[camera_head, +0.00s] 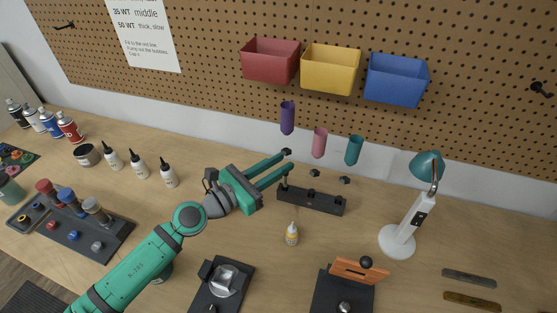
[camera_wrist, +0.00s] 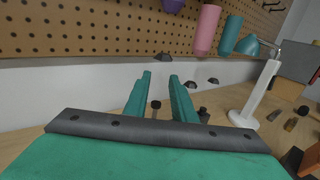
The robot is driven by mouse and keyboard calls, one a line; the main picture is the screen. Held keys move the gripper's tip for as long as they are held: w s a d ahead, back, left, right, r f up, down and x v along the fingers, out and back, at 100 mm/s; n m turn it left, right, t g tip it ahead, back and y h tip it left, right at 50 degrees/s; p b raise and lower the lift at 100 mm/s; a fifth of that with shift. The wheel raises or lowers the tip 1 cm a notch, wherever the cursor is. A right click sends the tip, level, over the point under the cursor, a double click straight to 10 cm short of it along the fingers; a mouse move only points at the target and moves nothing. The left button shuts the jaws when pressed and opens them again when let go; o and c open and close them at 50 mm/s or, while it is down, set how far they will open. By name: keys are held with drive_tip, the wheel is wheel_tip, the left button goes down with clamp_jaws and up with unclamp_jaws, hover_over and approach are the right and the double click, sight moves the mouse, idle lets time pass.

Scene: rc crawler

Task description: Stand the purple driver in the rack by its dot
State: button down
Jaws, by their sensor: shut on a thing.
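The purple driver's handle (camera_head: 287,117) is upright in front of the lower wall, higher than the pink handle (camera_head: 319,142) and teal handle (camera_head: 354,149). A small black piece (camera_head: 287,152) sits below it, at my fingertips; the thin part between is not resolved. My gripper (camera_head: 286,161) points away from me, its fingers shut on the purple driver with a visible gap between them. In the wrist view the purple handle (camera_wrist: 172,5) is cut off at the top, above the fingertips (camera_wrist: 160,75). The dark rack (camera_head: 312,202) lies on the bench, right of and below the fingers; its dots are too small to tell.
A small yellowish bottle (camera_head: 292,234) stands in front of the rack. A white lamp (camera_head: 400,235) with a teal head is to the right. Red, yellow and blue bins (camera_head: 330,80) hang above. Bare bench lies between the rack and the lamp.

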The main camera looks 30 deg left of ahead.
drive_tip(key=shift+w+f, duration=0.1)
drive_tip(key=shift+f, duration=2.15)
drive_tip(key=c, duration=1.4)
unclamp_jaws()
drive_tip(key=shift+a, duration=0.1)
drive_tip(key=v, duration=1)
drive_tip(key=shift+s, duration=0.45)
